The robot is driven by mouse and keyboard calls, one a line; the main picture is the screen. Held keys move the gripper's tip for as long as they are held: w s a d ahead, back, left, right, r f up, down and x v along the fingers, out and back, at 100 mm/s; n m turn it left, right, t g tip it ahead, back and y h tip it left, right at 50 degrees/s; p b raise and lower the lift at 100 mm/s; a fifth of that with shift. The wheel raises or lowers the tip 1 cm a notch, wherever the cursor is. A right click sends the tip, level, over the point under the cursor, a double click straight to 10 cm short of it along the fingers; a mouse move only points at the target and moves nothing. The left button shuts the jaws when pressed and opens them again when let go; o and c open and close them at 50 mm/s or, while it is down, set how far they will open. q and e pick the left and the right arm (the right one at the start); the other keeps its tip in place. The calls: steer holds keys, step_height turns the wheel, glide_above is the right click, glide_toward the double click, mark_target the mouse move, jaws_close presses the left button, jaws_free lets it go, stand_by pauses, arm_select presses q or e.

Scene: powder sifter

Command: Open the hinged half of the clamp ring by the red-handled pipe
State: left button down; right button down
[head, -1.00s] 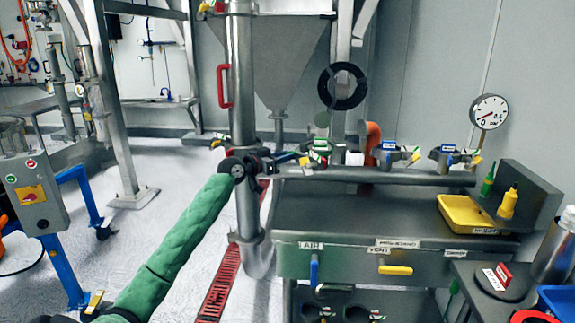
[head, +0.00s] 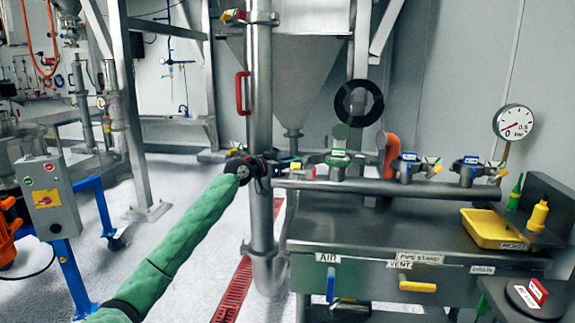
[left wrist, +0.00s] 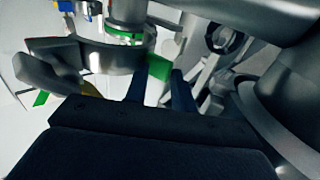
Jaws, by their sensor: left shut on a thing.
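The upright steel pipe with the red handle (head: 241,93) stands left of the bench in the head view. My left gripper (head: 288,164) is beside this pipe, its fingers pointing right towards a green-banded fitting (head: 338,160) on the horizontal pipe. In the left wrist view, my fingers (left wrist: 158,88) are shut on a green tab (left wrist: 159,67). Beside the tab is the round green-banded fitting (left wrist: 124,38). A curved grey metal band (left wrist: 62,62) extends left from it, apparently part of the clamp ring; its hinge cannot be made out. My right gripper is not in view.
Two more valves, one blue-topped (head: 408,168), stand along the horizontal pipe (head: 390,188). Below is the grey bench (head: 400,232) with blue and yellow levers. A yellow tray (head: 488,232) and pressure gauge (head: 513,122) are at right.

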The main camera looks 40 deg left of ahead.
arm_select(q)
steer(key=shift+d+r, duration=0.15)
steer(key=shift+d, duration=0.05)
steer(key=c, duration=1.5)
jaws_free()
steer(key=b+v, duration=0.1)
steer(key=v, duration=0.7)
steer(key=shift+a+f, duration=0.15)
steer(key=shift+f, duration=0.05)
steer(key=shift+w, duration=0.1)
